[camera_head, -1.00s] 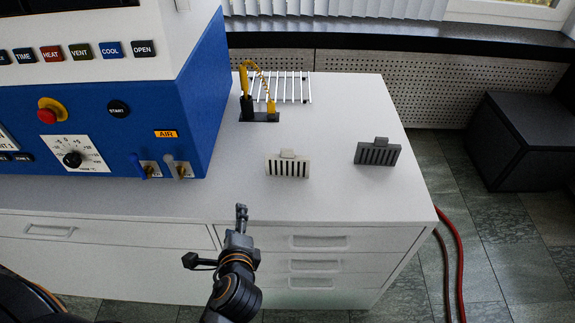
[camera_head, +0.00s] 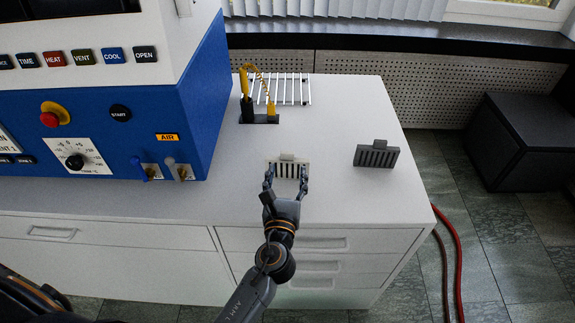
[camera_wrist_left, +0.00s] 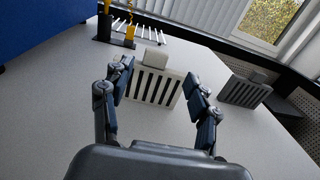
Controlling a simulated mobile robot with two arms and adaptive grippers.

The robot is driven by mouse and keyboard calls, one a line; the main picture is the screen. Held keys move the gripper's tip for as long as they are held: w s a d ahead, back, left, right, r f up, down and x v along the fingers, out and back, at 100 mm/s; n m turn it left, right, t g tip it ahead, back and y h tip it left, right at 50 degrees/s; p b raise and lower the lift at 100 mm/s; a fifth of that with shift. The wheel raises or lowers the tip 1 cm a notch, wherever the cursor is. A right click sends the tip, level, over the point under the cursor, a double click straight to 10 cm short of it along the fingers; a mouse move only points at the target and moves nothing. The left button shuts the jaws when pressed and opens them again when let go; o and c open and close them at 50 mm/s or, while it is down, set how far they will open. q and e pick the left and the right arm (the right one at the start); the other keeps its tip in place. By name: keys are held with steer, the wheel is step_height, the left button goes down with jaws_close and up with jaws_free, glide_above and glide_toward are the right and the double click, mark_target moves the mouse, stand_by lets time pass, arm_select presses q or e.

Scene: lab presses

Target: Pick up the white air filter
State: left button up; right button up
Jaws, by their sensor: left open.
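The white air filter (camera_head: 288,161) stands upright on the white cabinet top, with a row of dark slots and a small tab on top. My left gripper (camera_head: 287,176) is open just in front of it, its two fingers spread toward the filter's left and right sides. In the left wrist view the white filter (camera_wrist_left: 154,82) shows between the open fingertips (camera_wrist_left: 160,92); I cannot tell whether they touch it. The lower front of the filter is partly hidden in the head view. My right gripper is not in view.
A dark grey filter (camera_head: 377,154) stands to the right, also in the wrist view (camera_wrist_left: 243,92). A blue press (camera_head: 150,110) stands at left. Behind are a yellow-and-black tool holder (camera_head: 259,117) and a white rack (camera_head: 290,88). The front right counter is clear.

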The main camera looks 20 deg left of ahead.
mark_target(287, 157)
arm_select(q)
steer(key=x, duration=0.6)
steer(key=shift+s+a+f, duration=0.1)
steer(key=shift+a+f, duration=0.1)
steer(key=shift+f, duration=0.15)
steer(key=c, duration=1.3)
